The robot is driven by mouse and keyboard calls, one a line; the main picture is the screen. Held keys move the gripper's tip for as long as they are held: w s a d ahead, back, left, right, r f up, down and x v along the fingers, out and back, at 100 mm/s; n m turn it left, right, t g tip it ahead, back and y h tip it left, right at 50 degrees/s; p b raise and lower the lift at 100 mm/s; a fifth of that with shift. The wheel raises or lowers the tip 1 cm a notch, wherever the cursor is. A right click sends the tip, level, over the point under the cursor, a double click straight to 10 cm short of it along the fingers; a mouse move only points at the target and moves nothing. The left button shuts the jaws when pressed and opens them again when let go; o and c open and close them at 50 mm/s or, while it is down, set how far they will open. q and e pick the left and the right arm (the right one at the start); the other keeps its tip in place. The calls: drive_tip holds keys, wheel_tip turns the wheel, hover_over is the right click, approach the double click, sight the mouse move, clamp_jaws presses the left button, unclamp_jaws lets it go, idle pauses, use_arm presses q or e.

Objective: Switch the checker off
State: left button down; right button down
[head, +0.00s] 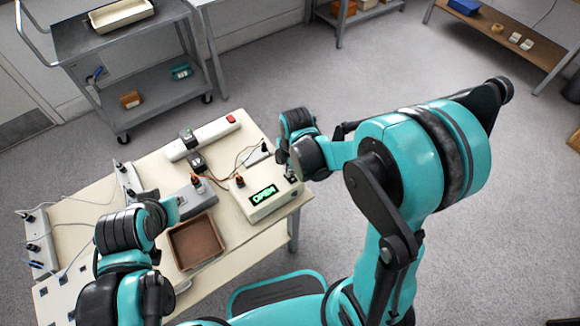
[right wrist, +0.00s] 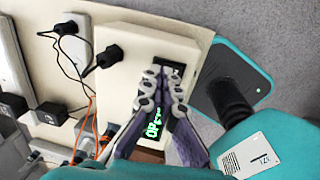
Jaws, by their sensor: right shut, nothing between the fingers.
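The checker (head: 272,205) is a cream box on the table's right end, with a lit green display (head: 264,194) that reads OPEN. In the right wrist view the checker (right wrist: 118,40) fills the middle, and the fingers partly cover its display. My right gripper (right wrist: 165,78) is shut and empty, its tips over a dark switch (right wrist: 174,66) on the checker's top; whether they touch it I cannot tell. In the head view the right gripper (head: 289,168) is at the checker's right end. My left gripper (head: 174,208) is by a grey box, its fingers unclear.
A brown tray (head: 196,243) sits left of the checker. A white power strip (head: 203,137) with a red switch lies behind, and more strips (head: 40,240) are at the left. Cables and plugs run to the checker. A grey cart (head: 150,90) stands behind the table.

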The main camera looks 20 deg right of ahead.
drive_tip(key=shift+f, duration=0.15)
drive_tip(key=shift+w+f+b, duration=0.1)
drive_tip(key=shift+f+b, duration=0.25)
drive_tip(key=shift+b, duration=0.05)
drive_tip(key=shift+r, duration=0.1)
drive_tip(key=shift+s+d, duration=0.15)
drive_tip(key=shift+s, duration=0.35)
drive_tip(key=shift+s+d, duration=0.1)
drive_tip(key=shift+s, duration=0.2)
drive_tip(key=shift+w, duration=0.1)
